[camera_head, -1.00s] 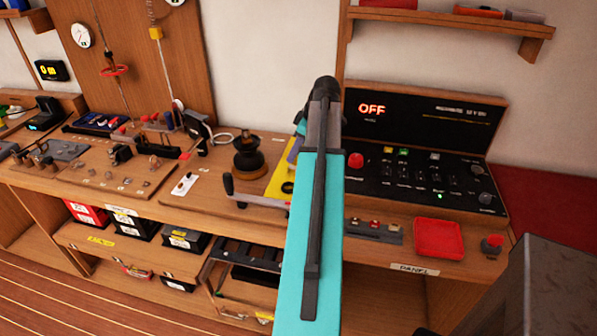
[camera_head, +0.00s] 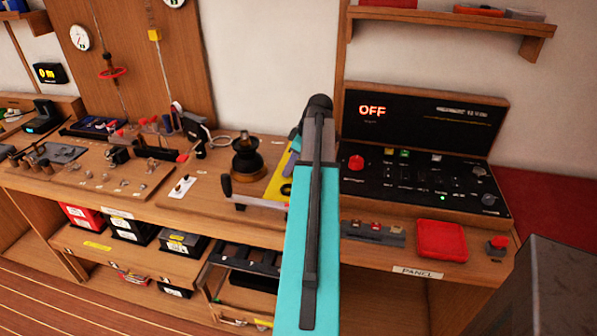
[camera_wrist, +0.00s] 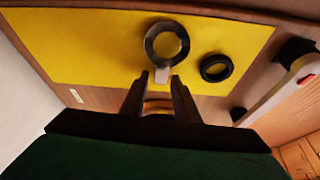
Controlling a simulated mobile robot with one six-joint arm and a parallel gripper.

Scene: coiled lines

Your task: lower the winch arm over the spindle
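A grey lever (camera_head: 262,203) with a dark upright handle at its left end, which looks like the winch arm, lies at the bench's front edge. A dark spindle-like drum (camera_head: 247,160) on a bronze base stands behind it. In the wrist view, a pale arm with a red mark (camera_wrist: 296,80) at right may be the same lever. My gripper (camera_wrist: 161,76) is over a yellow plate (camera_wrist: 90,45), its fingers apart. A dark ring (camera_wrist: 167,42) with a pale tab lies at the fingertips; contact is unclear. My arm hides the gripper in the head view.
A black ring (camera_wrist: 216,68) lies on the yellow plate. A black control panel (camera_head: 425,150) reading OFF stands right of my arm, with a red tray (camera_head: 441,241) in front. Small parts crowd the bench's left. A grey block (camera_head: 560,295) fills the lower right.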

